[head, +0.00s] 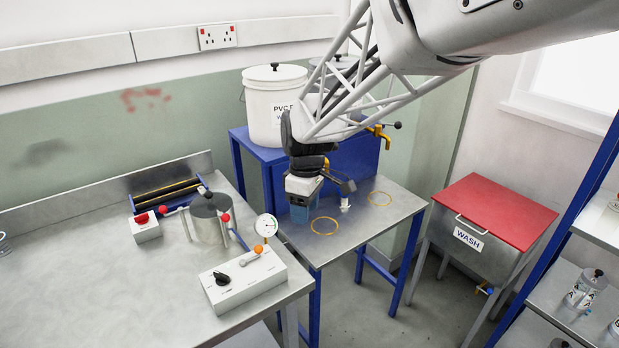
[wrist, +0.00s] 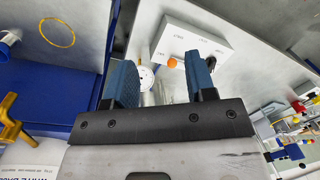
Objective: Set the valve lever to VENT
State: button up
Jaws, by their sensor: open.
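A white control box (head: 243,282) stands at the near right corner of the left bench. It carries a black knob (head: 222,279), a short lever with an orange ball end (head: 258,250), and a round dial gauge (head: 266,226). I cannot read the box labels or tell which one says VENT. In the wrist view the box (wrist: 190,45) lies beyond my fingers, with the orange ball (wrist: 172,62) between them. My gripper (head: 300,208) is open and empty, hanging over the left part of the small steel table, to the right of and behind the box, apart from it.
A grey pot (head: 209,217) with red-ended handles and a red button box (head: 145,227) stand behind the control box. The small steel table (head: 350,235) has yellow rings and a white nozzle (head: 344,203). A red-lidded WASH bin (head: 492,215) stands right. White buckets (head: 272,105) stand behind.

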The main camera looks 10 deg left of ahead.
aim_at(258, 246)
jog(key=w+a+f+n+g, duration=0.1)
jog(key=a+f+n, duration=0.3)
jog(key=a, duration=0.8)
notch_tip(258, 246, down, 2)
jog(key=shift+w+a+f+h, duration=0.3)
jog(key=shift+w+a, duration=0.1)
jog(key=shift+w, duration=0.15)
jog(key=shift+f, duration=0.1)
jog(key=shift+s+d+f, duration=0.1)
jog(key=shift+s+f, duration=0.15)
jog(key=shift+f, duration=1)
jog(key=shift+s+d+f, duration=0.1)
jog(key=shift+s+f, duration=0.2)
jog(key=shift+f, duration=0.9)
jog(key=shift+s+f, duration=0.25)
jog(key=shift+f, duration=1)
jog(key=shift+c, duration=0.3)
jog(key=c, duration=0.8)
jog(key=shift+c, duration=0.3)
